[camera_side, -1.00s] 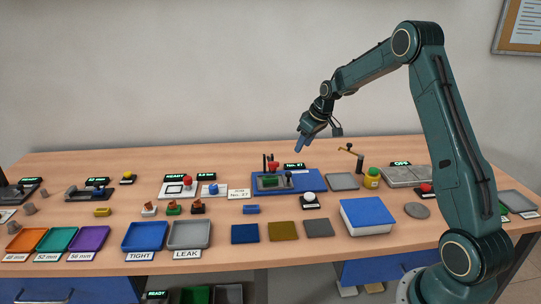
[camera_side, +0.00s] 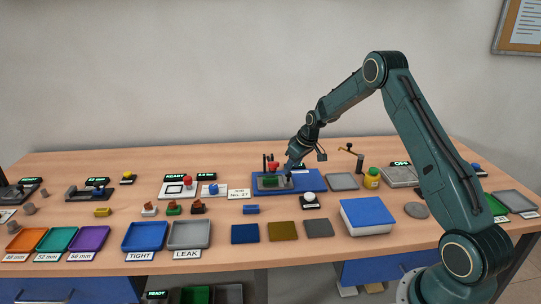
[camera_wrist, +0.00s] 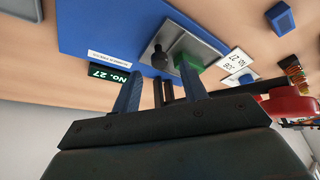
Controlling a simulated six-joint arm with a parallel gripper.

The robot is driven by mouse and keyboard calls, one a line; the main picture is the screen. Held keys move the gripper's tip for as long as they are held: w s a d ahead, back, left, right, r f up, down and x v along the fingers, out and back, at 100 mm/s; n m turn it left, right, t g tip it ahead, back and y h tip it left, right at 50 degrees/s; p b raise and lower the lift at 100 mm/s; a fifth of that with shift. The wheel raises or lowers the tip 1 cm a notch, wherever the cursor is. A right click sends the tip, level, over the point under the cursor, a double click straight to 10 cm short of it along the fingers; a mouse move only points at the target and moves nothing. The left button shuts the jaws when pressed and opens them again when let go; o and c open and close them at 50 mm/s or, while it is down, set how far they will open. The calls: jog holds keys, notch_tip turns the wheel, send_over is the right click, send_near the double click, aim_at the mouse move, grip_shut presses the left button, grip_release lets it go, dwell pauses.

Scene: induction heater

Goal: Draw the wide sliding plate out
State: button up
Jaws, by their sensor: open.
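A blue fixture base (camera_side: 314,181) stands in the middle of the table. In the wrist view, the same blue base (camera_wrist: 100,28) carries a grey metal plate (camera_wrist: 172,33) with an upright black knob (camera_wrist: 158,58) and a green block (camera_wrist: 188,58). This grey plate looks like the sliding plate, but I cannot tell its width. My gripper (camera_side: 289,170) is low over the base. In the wrist view, my gripper (camera_wrist: 160,70) is open, its fingers apart with the knob in line between their tips. I cannot tell whether they touch it. In the side view, my gripper partly hides the fixture.
Two dark posts (camera_wrist: 163,92) show between the fingers. A red part (camera_wrist: 290,104) is close at the right in the wrist view. A white button (camera_side: 310,198) is in front.

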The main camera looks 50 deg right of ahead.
aim_at(290, 174)
jog(key=shift+x, duration=1.65)
grip_shut()
